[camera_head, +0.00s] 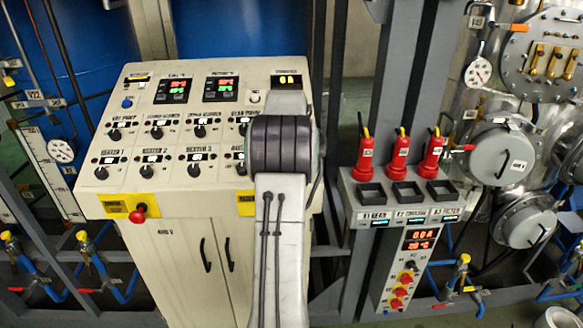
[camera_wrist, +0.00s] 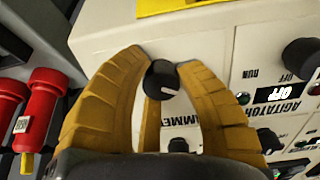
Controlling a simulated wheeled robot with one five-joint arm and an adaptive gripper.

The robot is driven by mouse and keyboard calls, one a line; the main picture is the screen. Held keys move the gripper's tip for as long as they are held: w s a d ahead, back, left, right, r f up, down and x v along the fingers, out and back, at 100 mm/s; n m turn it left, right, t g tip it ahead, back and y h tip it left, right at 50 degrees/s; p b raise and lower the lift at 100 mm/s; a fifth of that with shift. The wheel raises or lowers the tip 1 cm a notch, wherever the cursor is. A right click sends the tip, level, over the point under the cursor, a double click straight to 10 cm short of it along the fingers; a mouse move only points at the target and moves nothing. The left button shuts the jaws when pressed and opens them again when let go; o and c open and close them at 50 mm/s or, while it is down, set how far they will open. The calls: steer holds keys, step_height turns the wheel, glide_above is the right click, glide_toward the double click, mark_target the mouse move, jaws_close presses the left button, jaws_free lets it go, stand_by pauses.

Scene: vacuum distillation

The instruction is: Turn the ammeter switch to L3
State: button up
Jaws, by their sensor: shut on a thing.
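In the wrist view a black round knob (camera_wrist: 162,78) sits on the cream panel, beside an upside-down label partly hidden by a finger that reads like part of "AMMETER". A small white mark shows on the knob's near edge; the position it points at cannot be read. My gripper (camera_wrist: 162,60) has its yellow fingers on both sides of this knob, shut on it. In the head view my arm covers the knob and the gripper. The ammeter display (camera_head: 287,80) is lit at the upper right of the cream control console (camera_head: 180,220).
Red plugs (camera_head: 398,152) stand in a row on a grey stand right of the console. A red emergency button (camera_head: 138,214) juts from the console's front left. Steel vessels fill the right.

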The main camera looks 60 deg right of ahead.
steer(key=shift+a+f, duration=0.1)
steer(key=shift+f, duration=0.05)
jaws_close()
steer(key=shift+f+m, duration=0.2)
steer(key=shift+m, duration=0.3)
steer(key=shift+m+b, duration=0.45)
steer(key=shift+m, duration=0.05)
steer(key=m, duration=0.6)
steer(key=shift+a, duration=0.1)
steer(key=m, duration=0.4)
steer(key=shift+w+m+y, duration=0.1)
steer(key=shift+m+y, duration=0.2)
steer(key=shift+m, duration=0.1)
steer(key=shift+r+m+p, duration=0.1)
steer(key=shift+m+p, duration=0.35)
steer(key=shift+m, duration=2.05)
steer(key=shift+w, duration=0.1)
